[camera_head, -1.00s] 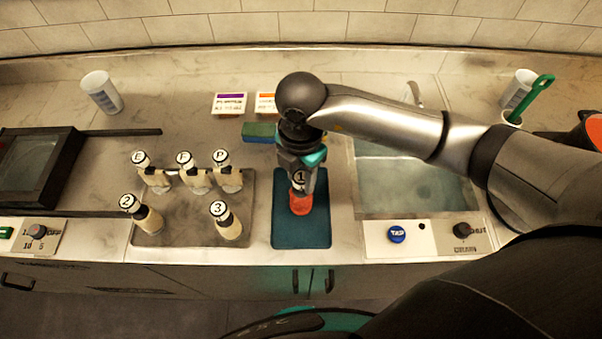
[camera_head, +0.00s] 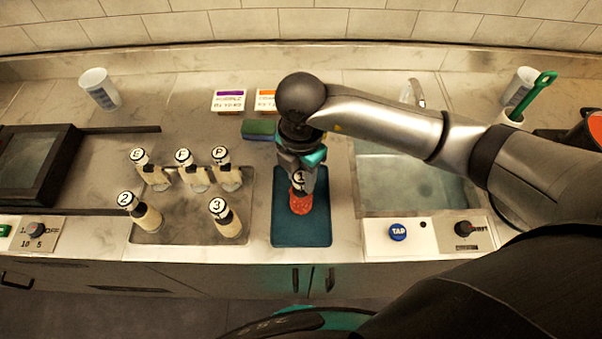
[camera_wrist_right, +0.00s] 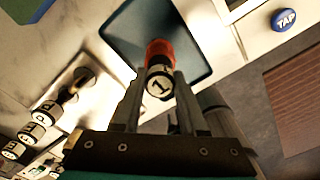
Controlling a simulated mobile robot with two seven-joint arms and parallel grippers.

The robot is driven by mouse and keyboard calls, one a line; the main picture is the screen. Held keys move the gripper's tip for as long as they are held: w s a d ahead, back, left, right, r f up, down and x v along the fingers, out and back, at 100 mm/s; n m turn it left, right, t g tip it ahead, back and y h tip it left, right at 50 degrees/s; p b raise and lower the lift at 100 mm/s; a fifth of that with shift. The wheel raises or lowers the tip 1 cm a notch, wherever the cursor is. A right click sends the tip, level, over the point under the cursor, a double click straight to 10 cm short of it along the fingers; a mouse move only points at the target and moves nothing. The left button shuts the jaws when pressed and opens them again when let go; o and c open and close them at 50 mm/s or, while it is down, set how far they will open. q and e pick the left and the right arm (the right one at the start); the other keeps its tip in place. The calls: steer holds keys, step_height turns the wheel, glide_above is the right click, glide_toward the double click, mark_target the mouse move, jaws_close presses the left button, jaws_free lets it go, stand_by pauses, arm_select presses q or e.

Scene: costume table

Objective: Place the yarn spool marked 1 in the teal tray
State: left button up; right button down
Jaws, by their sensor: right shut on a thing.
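The yarn spool marked 1 (camera_head: 301,204) is red-orange with a white numbered top. In the head view it is upright over the teal tray (camera_head: 287,234). It also shows in the right wrist view (camera_wrist_right: 158,50), between my fingers, with the tray (camera_wrist_right: 200,22) behind it. My right gripper (camera_head: 299,180) is shut on the spool near its top. I cannot tell whether the spool's base touches the tray floor. My left gripper is not in view.
Spools marked 2, 3, E, F and P stand on a grey tray (camera_head: 180,237) to the left. A sink (camera_head: 410,190) lies right of the teal tray. A green-and-blue block (camera_head: 259,129) and two labelled cards (camera_head: 229,100) lie behind it.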

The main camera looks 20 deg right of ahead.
jaws_free()
stand_by(0.5)
steer(key=shift+r+p, duration=3.1)
steer(key=shift+r, duration=0.45)
steer(key=shift+f, duration=0.1)
